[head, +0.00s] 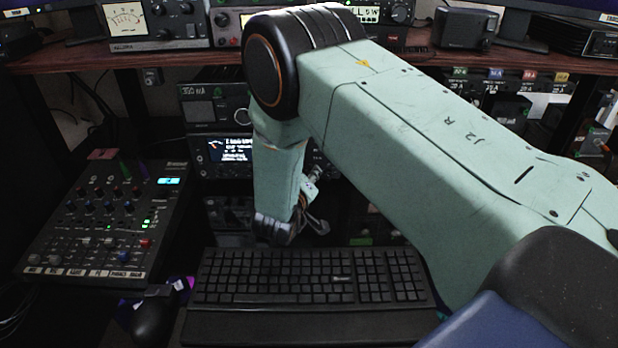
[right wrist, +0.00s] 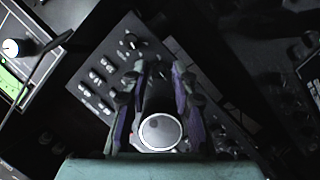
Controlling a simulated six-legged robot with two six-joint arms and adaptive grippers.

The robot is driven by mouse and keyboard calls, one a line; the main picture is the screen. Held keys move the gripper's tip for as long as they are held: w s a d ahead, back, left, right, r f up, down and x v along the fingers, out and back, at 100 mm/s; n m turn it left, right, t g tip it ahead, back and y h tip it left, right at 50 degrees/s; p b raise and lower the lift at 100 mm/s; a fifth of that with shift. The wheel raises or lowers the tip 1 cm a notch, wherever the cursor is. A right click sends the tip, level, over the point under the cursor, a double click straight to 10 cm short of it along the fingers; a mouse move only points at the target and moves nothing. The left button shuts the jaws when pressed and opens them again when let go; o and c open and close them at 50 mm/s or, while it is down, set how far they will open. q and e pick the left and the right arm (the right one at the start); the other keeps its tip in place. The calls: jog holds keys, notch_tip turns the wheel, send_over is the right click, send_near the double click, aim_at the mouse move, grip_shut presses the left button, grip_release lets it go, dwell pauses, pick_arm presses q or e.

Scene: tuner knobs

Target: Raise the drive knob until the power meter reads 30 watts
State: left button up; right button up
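An analog needle meter (head: 124,18) with a cream dial sits on the shelf at upper left in the head view. Its scale is too small to read, and I cannot tell whether it is the power meter. My right arm reaches down behind the keyboard, with my right gripper (head: 278,232) low and its fingertips hidden. In the right wrist view my right gripper (right wrist: 160,72) has fingers on both sides of a black knob-like cylinder (right wrist: 160,131) with a silver face. I cannot tell whether they press on it, or whether it is the drive knob. My left gripper is out of view.
A keyboard (head: 310,278) lies in front of my right gripper. A mixer (head: 105,222) is at left, with a mouse (head: 155,315) beside the keyboard. A radio with a lit display (head: 230,150) stands behind my forearm. The shelf edge (head: 180,59) crosses above.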

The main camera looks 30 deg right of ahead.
jog(key=shift+d, duration=0.1)
grip_shut()
jog(key=shift+s+d+r+m+y+p, duration=0.1)
jog(key=shift+m+y+p, duration=0.25)
jog(key=shift+m+p, duration=0.25)
jog(key=shift+s+r+m+y+p, duration=0.1)
jog(key=shift+m+y+p, duration=0.25)
jog(key=shift+m+p, duration=0.25)
jog(key=shift+d+f+m+t+y+p, duration=0.1)
jog(key=shift+m+t+y+p, duration=0.45)
jog(key=shift+m, duration=0.55)
jog(key=shift+s+m+y, duration=0.1)
jog(key=shift+m+y, duration=0.65)
jog(key=shift+m, duration=0.15)
jog(key=shift+t, duration=0.25)
jog(key=shift+o, duration=1.7)
grip_release()
